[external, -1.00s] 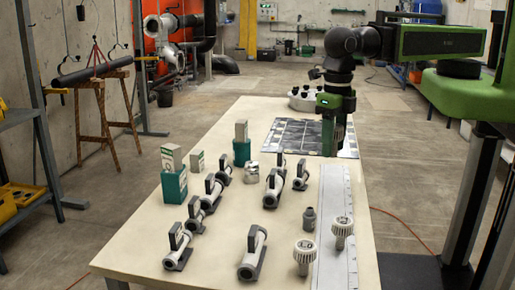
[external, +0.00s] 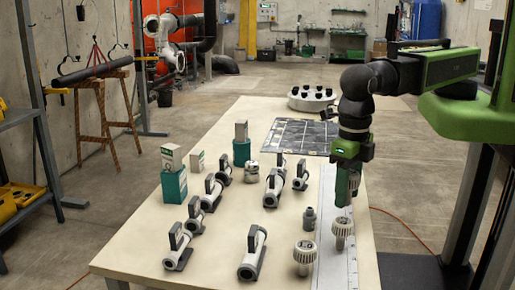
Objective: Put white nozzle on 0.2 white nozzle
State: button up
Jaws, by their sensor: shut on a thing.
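My gripper (external: 345,201) points down over the right side of the table, above and slightly behind the right standing white nozzle. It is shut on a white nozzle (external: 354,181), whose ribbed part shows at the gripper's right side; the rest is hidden. Two white nozzles with ribbed round heads stand upright at the front right: one (external: 342,228) on the white strip, one (external: 304,252) nearer and to the left. Marks on their tops are too small to read, so I cannot tell which is 0.2. The held nozzle appears apart from both.
A small grey fitting (external: 309,218) stands behind the two nozzles. Several pipe pieces with dark handles (external: 252,252) fill the table's middle. Teal-based boxes (external: 174,187) stand left. A dark gridded mat (external: 300,136) and a round white holder (external: 312,98) lie at the back.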

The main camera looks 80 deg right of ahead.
notch_tip(320, 180, down, 4)
jog(key=b, duration=0.4)
jog(key=shift+f, duration=0.2)
jog(key=shift+r, duration=0.25)
jog(key=shift+f, duration=0.15)
jog(key=o, duration=1.4)
jog(key=shift+c, duration=0.2)
notch_tip(320, 180, up, 13)
jog(key=p, duration=1.2)
jog(key=shift+f+p, duration=0.2)
jog(key=shift+p, duration=0.15)
jog(key=shift+f, duration=0.15)
jog(key=shift+d, duration=0.1)
